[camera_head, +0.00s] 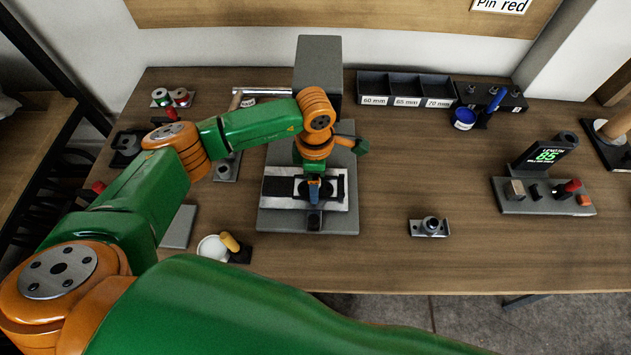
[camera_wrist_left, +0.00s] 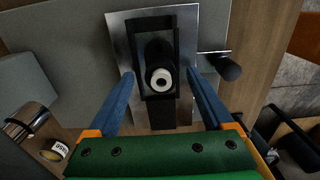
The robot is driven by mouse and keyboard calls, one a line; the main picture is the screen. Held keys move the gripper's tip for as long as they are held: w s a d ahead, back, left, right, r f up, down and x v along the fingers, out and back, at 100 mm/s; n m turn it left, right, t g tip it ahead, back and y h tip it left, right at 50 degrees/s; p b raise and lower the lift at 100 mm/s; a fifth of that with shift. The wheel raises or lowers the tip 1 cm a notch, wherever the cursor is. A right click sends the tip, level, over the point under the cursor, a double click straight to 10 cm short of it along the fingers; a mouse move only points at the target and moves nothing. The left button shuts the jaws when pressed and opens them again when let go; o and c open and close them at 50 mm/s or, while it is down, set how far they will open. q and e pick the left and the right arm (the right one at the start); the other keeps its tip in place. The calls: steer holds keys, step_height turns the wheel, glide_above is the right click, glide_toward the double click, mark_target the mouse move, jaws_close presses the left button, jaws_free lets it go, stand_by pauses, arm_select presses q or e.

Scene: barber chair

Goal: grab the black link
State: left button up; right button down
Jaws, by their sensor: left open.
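The black link appears to be the dark piece (camera_head: 282,187) on a silver plate (camera_head: 268,200) in the grey fixture at the table's middle. In the left wrist view a dark piece (camera_wrist_left: 158,48) lies over the silver plate (camera_wrist_left: 123,35), with a pale ring-shaped end facing the camera. Its exact outline is hard to tell. My left gripper (camera_head: 314,190) is over the fixture. In the wrist view its blue fingers (camera_wrist_left: 159,76) are open, one on each side of the dark piece, with gaps visible. My right gripper is not in view.
A tall grey block (camera_head: 318,62) stands behind the fixture. A black bin (camera_head: 405,85) marked in mm is at the back. A gauge with a green display (camera_head: 545,155) is at right. A small metal block (camera_head: 430,227) sits front right. A white cup (camera_head: 212,248) is front left.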

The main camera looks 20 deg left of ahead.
arm_select(q)
jaws_close()
stand_by(0.3)
